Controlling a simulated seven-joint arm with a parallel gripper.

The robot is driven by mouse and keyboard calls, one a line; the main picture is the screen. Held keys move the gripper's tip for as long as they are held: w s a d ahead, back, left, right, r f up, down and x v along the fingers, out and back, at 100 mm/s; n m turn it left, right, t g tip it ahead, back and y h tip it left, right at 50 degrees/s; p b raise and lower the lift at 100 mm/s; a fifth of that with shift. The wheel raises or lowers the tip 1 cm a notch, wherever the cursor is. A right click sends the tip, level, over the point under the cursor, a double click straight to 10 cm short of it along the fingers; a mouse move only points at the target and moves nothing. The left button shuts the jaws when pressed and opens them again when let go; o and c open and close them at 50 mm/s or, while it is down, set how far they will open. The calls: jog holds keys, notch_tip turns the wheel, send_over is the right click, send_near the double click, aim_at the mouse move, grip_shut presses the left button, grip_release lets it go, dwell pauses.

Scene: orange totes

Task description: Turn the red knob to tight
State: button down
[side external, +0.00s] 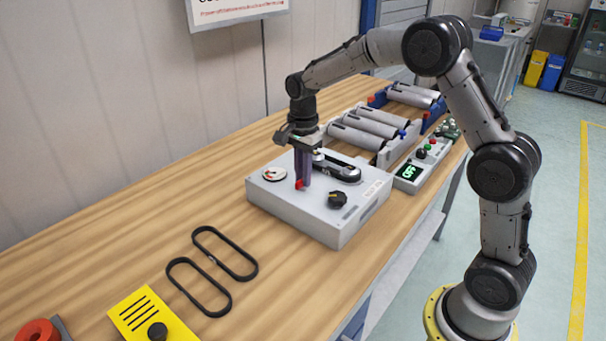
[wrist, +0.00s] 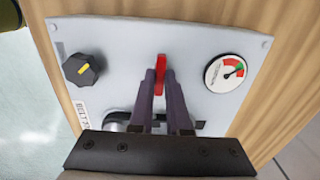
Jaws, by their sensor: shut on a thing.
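The red knob (wrist: 160,73) is on the top of a light grey box (wrist: 125,38), seen in the wrist view between my fingertips. In the side view only a little of the red knob (side external: 299,184) shows beside the fingers. My gripper (side external: 303,183) points down over the box with its purple fingers shut on the knob; the wrist view also shows the gripper (wrist: 161,80). A round dial gauge (wrist: 225,73) with green and red bands sits on the box; its needle points to the red band.
A black knob (side external: 337,199) and a black belt (side external: 338,167) are on the box. Rollers (side external: 365,127) and a control panel reading OFF (side external: 410,172) stand behind. Two loose belts (side external: 225,253) and a yellow box (side external: 140,312) lie nearer on the wooden table.

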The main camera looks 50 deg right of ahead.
jog(key=shift+r, duration=0.1)
jog(key=c, duration=0.9)
grip_release()
jog(key=shift+r, duration=6.9)
